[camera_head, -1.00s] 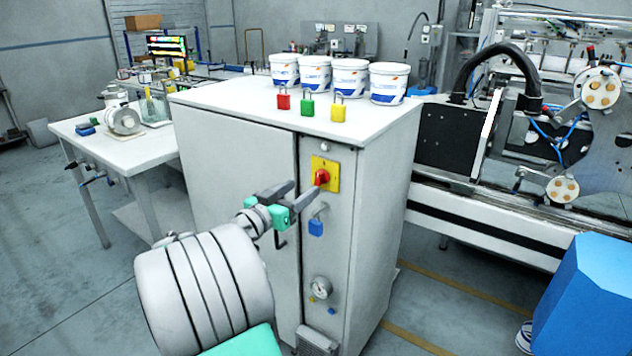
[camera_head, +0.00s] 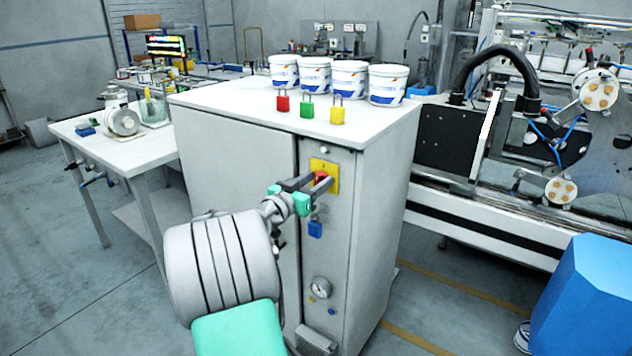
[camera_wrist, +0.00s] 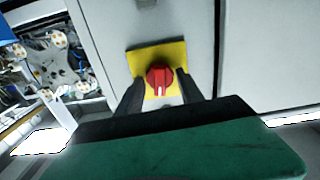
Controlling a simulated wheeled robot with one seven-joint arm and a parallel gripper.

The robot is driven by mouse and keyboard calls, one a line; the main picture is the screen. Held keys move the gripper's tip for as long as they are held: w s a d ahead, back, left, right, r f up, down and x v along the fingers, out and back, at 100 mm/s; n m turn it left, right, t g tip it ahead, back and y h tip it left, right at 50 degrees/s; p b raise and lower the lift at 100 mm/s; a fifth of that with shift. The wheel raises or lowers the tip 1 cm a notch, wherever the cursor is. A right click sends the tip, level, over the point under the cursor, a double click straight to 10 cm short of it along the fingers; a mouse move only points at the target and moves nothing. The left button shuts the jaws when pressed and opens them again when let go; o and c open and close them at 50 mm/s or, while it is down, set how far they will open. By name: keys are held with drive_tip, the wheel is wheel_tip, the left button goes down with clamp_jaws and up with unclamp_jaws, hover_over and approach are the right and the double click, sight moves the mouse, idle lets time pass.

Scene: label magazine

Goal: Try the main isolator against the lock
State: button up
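The main isolator (camera_head: 320,178) is a red rotary knob on a yellow plate (camera_head: 331,184), high on the narrow front panel of the grey cabinet. In the wrist view the red knob (camera_wrist: 159,76) sits on its yellow plate (camera_wrist: 172,54), with a white mark on its lower side. My gripper (camera_head: 322,180) is at the knob with its fingers apart, one on each side of it. In the wrist view the two dark fingers (camera_wrist: 157,92) stand clear of the knob, with yellow showing between. A blue padlock (camera_head: 315,229) hangs just below the plate; its shackle is partly hidden by my gripper.
Red (camera_head: 283,103), green (camera_head: 307,110) and yellow (camera_head: 337,115) padlocks stand on the cabinet top (camera_head: 235,103), before several white tubs (camera_head: 348,80). A gauge (camera_head: 321,287) is lower on the panel. A blue bin (camera_head: 585,300) stands at right.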

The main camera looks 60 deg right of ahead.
clamp_jaws()
drive_tip(key=shift+f+n+b, duration=0.1)
drive_tip(key=shift+n+b, duration=0.2)
drive_tip(key=shift+n, duration=0.8)
drive_tip(key=shift+o, duration=1.9)
unclamp_jaws()
drive_tip(key=w+a+b, duration=0.1)
drive_tip(key=a, duration=0.6)
drive_tip(key=shift+w+a, duration=0.15)
drive_tip(key=shift+a, duration=0.2)
